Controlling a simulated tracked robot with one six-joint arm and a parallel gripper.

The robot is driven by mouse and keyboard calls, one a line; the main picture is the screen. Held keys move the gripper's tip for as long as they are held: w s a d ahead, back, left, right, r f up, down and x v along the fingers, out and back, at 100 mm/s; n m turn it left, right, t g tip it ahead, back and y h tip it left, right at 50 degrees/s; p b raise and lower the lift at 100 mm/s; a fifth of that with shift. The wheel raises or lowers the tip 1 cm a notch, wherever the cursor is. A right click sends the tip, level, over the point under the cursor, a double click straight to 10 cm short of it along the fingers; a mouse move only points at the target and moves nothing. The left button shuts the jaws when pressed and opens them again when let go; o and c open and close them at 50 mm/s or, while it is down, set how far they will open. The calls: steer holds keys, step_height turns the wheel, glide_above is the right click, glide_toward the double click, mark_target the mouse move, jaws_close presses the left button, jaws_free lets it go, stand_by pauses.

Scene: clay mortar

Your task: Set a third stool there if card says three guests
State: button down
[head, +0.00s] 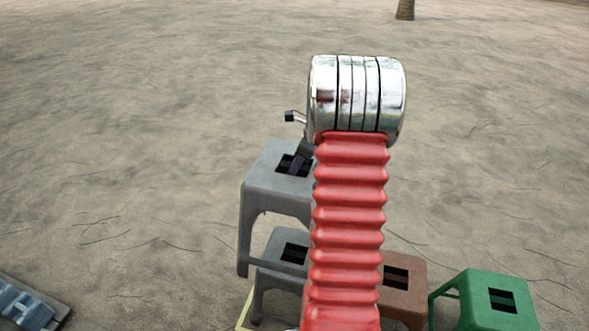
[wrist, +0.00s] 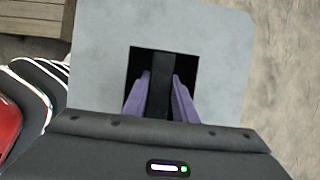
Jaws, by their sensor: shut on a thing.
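A grey stool (head: 272,205) stands upright in the head view, left of my red arm; its seat also fills the upper wrist view (wrist: 220,60). My gripper (wrist: 160,95) has its two purple fingers down in the dark square opening of the seat, shut on the black bar across it. In the head view, my gripper (head: 295,163) shows at that opening, partly hidden by my arm. I cannot tell whether the stool's feet touch the ground. Another grey stool (head: 272,279), a brown stool (head: 405,299) and a green stool (head: 487,310) are nearer. No card shows.
A pale yellow edge (head: 244,312) shows beside the nearer grey stool. A blue object on a dark base (head: 28,306) is at lower left. Bare sandy ground is open behind and on both sides. A trunk (head: 405,10) stands far back.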

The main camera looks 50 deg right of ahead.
mark_target(263, 171)
steer(key=shift+w+r, duration=0.1)
steer(key=w+a+n, duration=0.1)
steer(key=a+n, duration=0.1)
steer(key=a, duration=0.1)
steer(key=w+a+n+g+y, duration=0.1)
steer(key=w+a+n, duration=0.1)
steer(key=a, duration=0.1)
steer(key=w+a+n+y, duration=0.1)
steer(key=w+a+n, duration=0.1)
steer(key=a+n, duration=0.1)
steer(key=shift+a+f+g, duration=0.15)
steer(key=shift+f+g, duration=0.25)
steer(key=w+a+n+g+h, duration=0.2)
steer(key=a+n+g, duration=0.1)
steer(key=a+n, duration=0.8)
steer(key=w+a+n+g+h, duration=0.2)
steer(key=a+n, duration=1)
steer(key=a, duration=0.7)
steer(key=shift+w+a+n+g, duration=0.2)
steer(key=shift+n+g, duration=0.1)
steer(key=shift+g, duration=0.5)
steer(key=shift+f, duration=0.1)
steer(key=shift+s, duration=0.15)
